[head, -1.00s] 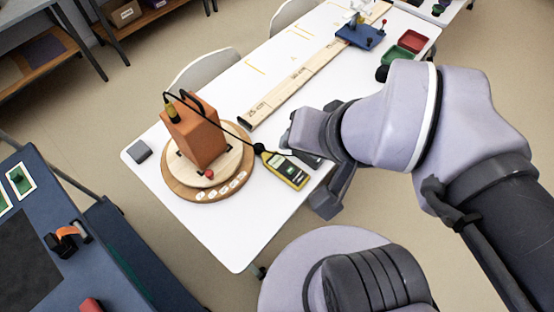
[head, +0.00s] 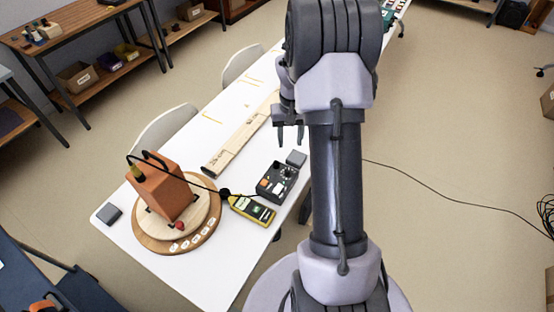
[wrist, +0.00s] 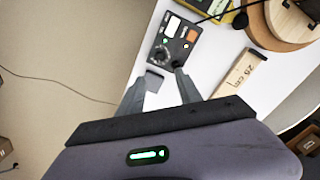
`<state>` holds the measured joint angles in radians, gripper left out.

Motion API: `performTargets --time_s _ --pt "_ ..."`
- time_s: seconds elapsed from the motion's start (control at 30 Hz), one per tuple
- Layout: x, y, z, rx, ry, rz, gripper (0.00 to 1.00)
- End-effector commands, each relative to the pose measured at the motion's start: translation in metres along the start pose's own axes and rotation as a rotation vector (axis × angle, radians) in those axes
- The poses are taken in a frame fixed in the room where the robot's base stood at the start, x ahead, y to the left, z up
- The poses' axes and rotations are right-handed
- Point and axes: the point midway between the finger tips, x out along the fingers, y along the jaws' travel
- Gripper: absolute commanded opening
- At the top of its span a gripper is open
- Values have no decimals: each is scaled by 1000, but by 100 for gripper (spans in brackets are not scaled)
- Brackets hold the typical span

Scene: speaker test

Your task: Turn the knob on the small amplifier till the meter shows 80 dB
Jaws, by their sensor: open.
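The small amplifier (head: 277,182) is a dark box on the white table, with an orange patch and dark knobs on top. In the wrist view the amplifier (wrist: 167,40) lies beyond my fingertips, with one knob (wrist: 158,54) at its left and another dark knob near the right fingertip. The yellow meter (head: 252,209) lies beside it; its reading is too small to read. My gripper (head: 289,139) is open and empty, above the table and beyond the amplifier in the head view. Its two fingers (wrist: 160,80) are spread in the wrist view.
A small grey block (head: 296,158) sits beside the amplifier. An orange speaker (head: 160,190) stands on a round wooden base (head: 200,238), with a black cable running toward the meter. A long wooden ruler board (head: 240,137) lies on the table (head: 215,275). The front table corner is clear.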

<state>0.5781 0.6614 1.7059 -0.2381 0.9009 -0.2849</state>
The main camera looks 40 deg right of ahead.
Motion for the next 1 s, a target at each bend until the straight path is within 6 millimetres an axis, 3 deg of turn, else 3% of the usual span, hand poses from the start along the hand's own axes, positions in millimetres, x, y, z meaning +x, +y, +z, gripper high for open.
performTargets --time_s 0.1,0.4,0.6,0.93,1.0 --pt "43 0 2 -1 -5 0 42" --pt "124 -1 2 0 -4 -1 42" --pt "145 -1 1 1 -1 -1 42" --pt "148 -1 1 0 0 -1 42" --pt "148 -1 1 0 -1 -1 30"
